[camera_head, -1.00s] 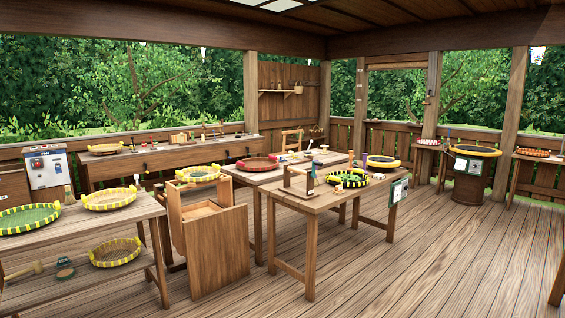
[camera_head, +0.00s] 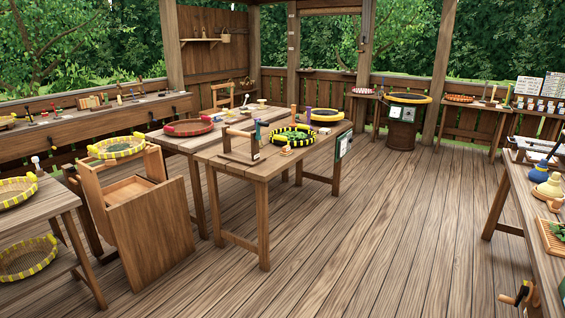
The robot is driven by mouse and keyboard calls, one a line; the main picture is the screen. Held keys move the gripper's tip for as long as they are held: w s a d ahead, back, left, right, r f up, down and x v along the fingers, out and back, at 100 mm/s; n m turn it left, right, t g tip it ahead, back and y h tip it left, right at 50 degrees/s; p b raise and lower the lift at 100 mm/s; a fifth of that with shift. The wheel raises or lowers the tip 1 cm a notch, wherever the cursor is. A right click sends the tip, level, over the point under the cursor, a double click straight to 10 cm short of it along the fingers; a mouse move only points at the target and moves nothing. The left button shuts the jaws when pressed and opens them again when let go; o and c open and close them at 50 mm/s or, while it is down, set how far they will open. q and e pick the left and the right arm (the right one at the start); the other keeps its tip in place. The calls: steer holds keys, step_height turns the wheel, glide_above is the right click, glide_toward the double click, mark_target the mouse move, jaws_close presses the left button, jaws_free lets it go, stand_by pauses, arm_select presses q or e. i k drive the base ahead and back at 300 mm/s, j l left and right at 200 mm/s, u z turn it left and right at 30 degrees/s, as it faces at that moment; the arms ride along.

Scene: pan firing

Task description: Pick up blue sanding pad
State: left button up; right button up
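I cannot pick out a blue sanding pad with certainty. A small upright blue item (camera_head: 257,132) stands on the middle worktable (camera_head: 232,167), and a purple-blue upright item (camera_head: 308,119) stands farther back on it. A blue rounded object with a dark tip (camera_head: 541,171) sits on the right-hand table (camera_head: 522,205). Neither of my grippers shows clearly in the head view.
A wooden cabinet (camera_head: 150,235) with an open top stands left of the middle worktable. An orange and black crank-like part (camera_head: 515,296) shows at lower right. The plank floor (camera_head: 370,240) between the tables is clear.

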mark_target(217, 118)
steer(key=i+j+z, duration=0.1)
steer(key=i+j, duration=0.2)
steer(key=i+j+z, duration=0.1)
steer(key=i+j, duration=0.15)
steer(key=i+j+z, duration=0.1)
steer(key=i+j, duration=0.15)
steer(key=j, duration=0.2)
steer(key=i+j, duration=0.25)
steer(key=j, duration=0.15)
steer(key=i+j+z, duration=0.15)
steer(key=j, duration=0.25)
steer(key=i+j+z, duration=0.1)
steer(key=i+j, duration=0.2)
steer(key=j, duration=0.1)
